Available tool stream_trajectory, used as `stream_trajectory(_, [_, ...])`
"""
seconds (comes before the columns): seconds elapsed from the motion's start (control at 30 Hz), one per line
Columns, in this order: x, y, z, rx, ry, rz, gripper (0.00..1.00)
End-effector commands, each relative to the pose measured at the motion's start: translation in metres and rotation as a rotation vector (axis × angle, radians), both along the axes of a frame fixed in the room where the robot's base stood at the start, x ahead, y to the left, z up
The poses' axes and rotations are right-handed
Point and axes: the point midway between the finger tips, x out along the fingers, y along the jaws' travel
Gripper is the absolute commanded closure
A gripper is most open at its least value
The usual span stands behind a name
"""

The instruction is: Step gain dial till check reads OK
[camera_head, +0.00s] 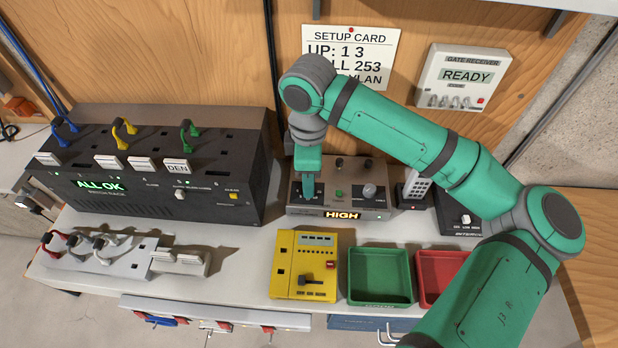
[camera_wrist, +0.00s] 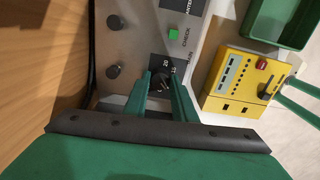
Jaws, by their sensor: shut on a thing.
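The grey unit (camera_head: 365,211) stands on the bench below the setup card, and its lit display (camera_head: 341,215) reads HIGH. My gripper (camera_head: 308,186) reaches down onto the left part of its top panel and hides the dial there. In the wrist view, the two green fingers of my gripper (camera_wrist: 162,86) are on either side of the dark gain dial (camera_wrist: 163,81), shut on it. Numbers including 20 and 15 are printed beside the dial. A green button (camera_wrist: 173,32) labelled CHECK is on the same panel; it also shows in the head view (camera_head: 339,193).
A black rack (camera_head: 215,195) showing ALL OK stands left. A yellow box (camera_head: 287,270), a green tray (camera_head: 352,295) and a red tray (camera_head: 425,297) lie in front. A setup card (camera_head: 345,50) and a receiver reading READY (camera_head: 466,62) hang on the wall. My arm crosses the right side.

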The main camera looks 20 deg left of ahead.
Motion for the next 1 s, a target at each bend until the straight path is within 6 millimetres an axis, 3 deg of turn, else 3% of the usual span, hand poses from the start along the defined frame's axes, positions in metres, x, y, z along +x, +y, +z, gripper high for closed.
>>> stream_trajectory(0.7, [0.0010,-0.0003,0.0010,0.003,-0.002,-0.494,0.98])
stream_trajectory(1.0, [0.0011,-0.0009,0.0015,0.003,-0.002,-0.628,0.98])
